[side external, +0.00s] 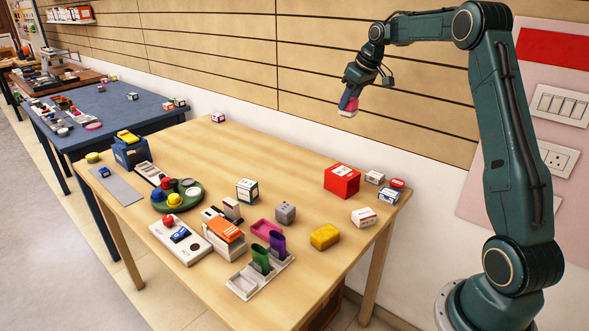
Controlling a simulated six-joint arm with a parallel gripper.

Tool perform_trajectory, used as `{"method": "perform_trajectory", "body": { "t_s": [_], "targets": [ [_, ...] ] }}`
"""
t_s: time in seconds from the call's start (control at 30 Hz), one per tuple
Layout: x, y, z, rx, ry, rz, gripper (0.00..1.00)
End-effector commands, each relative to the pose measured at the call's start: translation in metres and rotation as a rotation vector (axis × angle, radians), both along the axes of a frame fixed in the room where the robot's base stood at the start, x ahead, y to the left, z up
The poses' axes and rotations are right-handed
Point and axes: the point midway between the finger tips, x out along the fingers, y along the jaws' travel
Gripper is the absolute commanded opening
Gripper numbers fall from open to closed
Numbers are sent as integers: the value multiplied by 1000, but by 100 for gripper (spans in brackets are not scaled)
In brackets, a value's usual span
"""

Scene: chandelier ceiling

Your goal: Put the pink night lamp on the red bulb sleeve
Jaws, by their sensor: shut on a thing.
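My gripper (351,98) is high above the far right part of the wooden table, in front of the slatted wall. It is shut on a small pink and white thing (347,108), which looks like the pink night lamp; the fingers hide part of it. A red box-like sleeve (342,181) with a white label stands on the table toward the far right edge, apart from the gripper and well below it. It looks like the red bulb sleeve.
Small white boxes (363,217) and a red-topped item (397,184) lie right of the sleeve. The wooden table (270,160) is bare left of the sleeve.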

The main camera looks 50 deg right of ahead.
Motion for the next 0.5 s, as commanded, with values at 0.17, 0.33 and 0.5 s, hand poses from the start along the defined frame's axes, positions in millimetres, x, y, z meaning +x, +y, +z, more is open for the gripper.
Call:
{"method": "perform_trajectory", "body": {
  "t_s": [0.17, 0.33, 0.5],
  "targets": [
    [0, 1, -29, 4, 5, -1, 17],
    [0, 1, -62, 2, 4, 0, 17],
    [0, 1, -94, 2, 5, 0, 17]
  ]
}}
